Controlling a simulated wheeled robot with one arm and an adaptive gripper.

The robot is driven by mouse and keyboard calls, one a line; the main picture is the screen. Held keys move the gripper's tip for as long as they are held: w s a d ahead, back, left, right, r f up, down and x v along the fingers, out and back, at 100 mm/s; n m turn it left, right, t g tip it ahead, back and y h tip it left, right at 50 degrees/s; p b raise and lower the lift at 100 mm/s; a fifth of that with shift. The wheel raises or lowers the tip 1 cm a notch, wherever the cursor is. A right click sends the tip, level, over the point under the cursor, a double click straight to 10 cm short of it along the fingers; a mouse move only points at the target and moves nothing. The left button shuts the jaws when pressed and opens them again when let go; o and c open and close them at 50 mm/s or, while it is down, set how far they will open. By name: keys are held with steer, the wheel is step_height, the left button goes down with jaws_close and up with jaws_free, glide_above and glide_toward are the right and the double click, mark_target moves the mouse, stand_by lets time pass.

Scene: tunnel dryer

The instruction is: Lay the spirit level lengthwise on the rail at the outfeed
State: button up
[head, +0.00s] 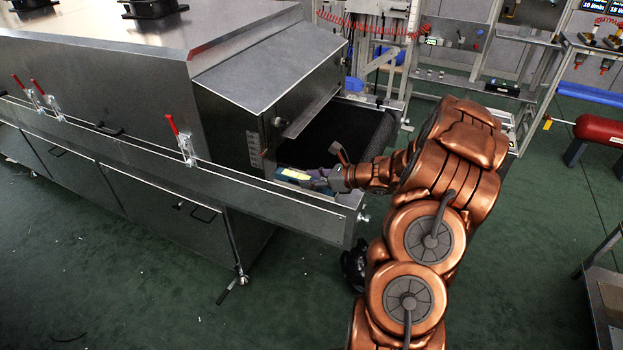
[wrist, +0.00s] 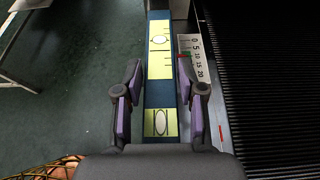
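The spirit level (wrist: 160,67) is a long blue bar with pale yellow-green panels and vials. In the wrist view it runs lengthwise away from me between my fingers. In the head view the spirit level (head: 294,175) shows at the outfeed, along the inner side of the long metal rail (head: 330,205). In the head view my gripper (head: 325,180) is at the level's right part. The level hides what is under it, so I cannot tell if it rests on the rail.
The dark outfeed belt (wrist: 265,80) lies right of the level. A white scale strip (wrist: 198,60) is beside the level. The dryer hood (head: 270,70) stands over the belt. A red-handled clamp (head: 181,140) rises from the rail farther left. Open floor (wrist: 60,110) lies left.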

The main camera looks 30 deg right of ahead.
steer(key=shift+o, duration=1.3)
steer(key=shift+r, duration=0.1)
steer(key=b+v, duration=0.1)
steer(key=v, duration=1.1)
steer(key=s+a+r+n+g+y, duration=0.1)
steer(key=s+a+r+n+g, duration=0.15)
steer(key=a+n, duration=0.45)
steer(key=s+a+r+n+g, duration=0.1)
steer(key=s+a+n+g, duration=0.2)
steer(key=a, duration=0.8)
steer(key=s+a+r+n+g+y, duration=0.15)
steer(key=a+n+g, duration=0.3)
steer(key=a, duration=0.55)
steer(key=s+a+n+g+h, duration=0.3)
steer(key=s+a+n+h, duration=0.15)
steer(key=s+n, duration=0.4)
steer(key=s+d+n+h, duration=0.1)
steer(key=s+n+h, duration=0.1)
steer(key=s, duration=0.4)
steer(key=s+d+r+n+h, duration=0.1)
steer(key=s+n+h, duration=0.2)
steer(key=s, duration=0.4)
steer(key=shift+d+n, duration=0.35)
steer(key=shift+n, duration=0.55)
steer(key=shift+r, duration=0.1)
